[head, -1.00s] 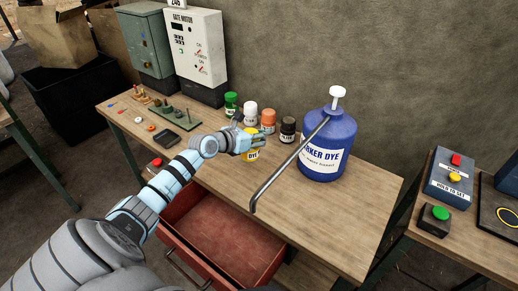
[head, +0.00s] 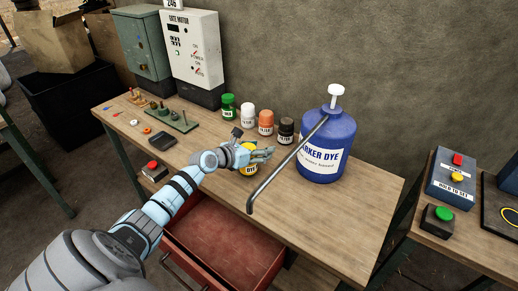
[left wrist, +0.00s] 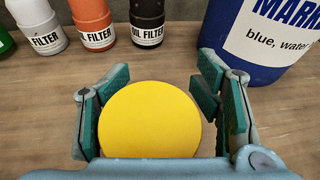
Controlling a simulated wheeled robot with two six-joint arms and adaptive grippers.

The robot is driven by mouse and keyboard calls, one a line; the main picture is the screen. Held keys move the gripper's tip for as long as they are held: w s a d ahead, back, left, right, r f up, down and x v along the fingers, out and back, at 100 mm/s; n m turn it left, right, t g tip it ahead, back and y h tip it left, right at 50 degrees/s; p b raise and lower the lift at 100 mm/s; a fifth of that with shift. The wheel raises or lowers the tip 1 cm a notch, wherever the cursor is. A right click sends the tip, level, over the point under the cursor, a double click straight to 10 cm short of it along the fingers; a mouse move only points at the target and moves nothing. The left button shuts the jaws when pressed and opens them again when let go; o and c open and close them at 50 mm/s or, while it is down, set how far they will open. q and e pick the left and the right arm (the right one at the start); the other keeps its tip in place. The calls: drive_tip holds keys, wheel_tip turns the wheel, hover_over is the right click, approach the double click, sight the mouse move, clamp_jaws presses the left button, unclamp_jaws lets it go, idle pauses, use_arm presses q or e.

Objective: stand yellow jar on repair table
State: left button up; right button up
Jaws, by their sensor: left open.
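The yellow jar (head: 250,172) is upright on the repair table (head: 335,222), mostly hidden behind my left gripper (head: 264,153) in the head view. In the left wrist view its round yellow lid (left wrist: 150,120) lies between the two fingers of my left gripper (left wrist: 163,85). The fingers are spread around the jar, with a clear gap on the right and the left finger very near or touching the lid's edge. My right gripper is out of view.
A blue marker dye jug (head: 325,150) with a long spout stands close to the right of the gripper. Green, white, orange and black jars (head: 286,131) stand in a row behind. A red drawer (head: 222,240) hangs open in front. The table's right front is clear.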

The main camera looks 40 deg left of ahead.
use_arm(q)
drive_tip(key=shift+r, duration=0.2)
drive_tip(key=p+v, duration=0.5)
drive_tip(key=v, duration=0.7)
drive_tip(key=shift+p, duration=0.4)
drive_tip(key=shift+a+f, duration=0.1)
drive_tip(key=shift+f, duration=0.1)
